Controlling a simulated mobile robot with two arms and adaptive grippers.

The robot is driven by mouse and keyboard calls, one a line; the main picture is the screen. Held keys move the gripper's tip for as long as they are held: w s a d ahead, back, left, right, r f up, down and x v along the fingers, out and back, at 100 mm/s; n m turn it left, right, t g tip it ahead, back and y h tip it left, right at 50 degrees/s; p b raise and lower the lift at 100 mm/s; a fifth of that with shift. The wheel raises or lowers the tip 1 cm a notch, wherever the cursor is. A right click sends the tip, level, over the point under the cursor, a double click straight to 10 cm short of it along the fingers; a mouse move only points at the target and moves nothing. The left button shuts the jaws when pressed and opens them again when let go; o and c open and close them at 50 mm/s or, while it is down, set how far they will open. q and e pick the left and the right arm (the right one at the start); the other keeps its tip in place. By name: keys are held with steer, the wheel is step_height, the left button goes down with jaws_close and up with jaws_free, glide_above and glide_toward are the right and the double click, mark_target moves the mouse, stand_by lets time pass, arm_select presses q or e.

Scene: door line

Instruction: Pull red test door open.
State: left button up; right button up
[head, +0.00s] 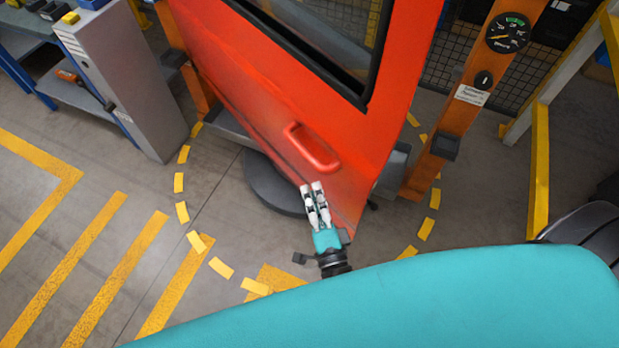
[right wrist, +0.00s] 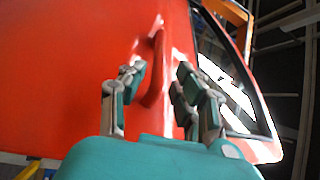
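The red test door (head: 260,90) stands upright in the middle of the head view, with a dark-framed window in its upper part. Its red handle (head: 312,150) is a raised bar low on the near face. My right gripper (head: 311,186) is just below the handle in the head view, fingers pointing up toward it. In the right wrist view, the fingers of my right gripper (right wrist: 160,75) are apart with nothing clamped. The handle (right wrist: 155,65) shows in the gap, ahead of and between the fingertips; contact cannot be made out. My left gripper is out of view.
An orange post (head: 455,120) with a gauge (head: 508,33) stands right of the door. A grey cabinet (head: 125,80) stands at left. A yellow frame (head: 540,150) is at right. Dashed yellow floor marks ring the door's dark round base (head: 272,185). Striped floor at lower left is clear.

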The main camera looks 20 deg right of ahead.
steer(key=shift+s, duration=0.3)
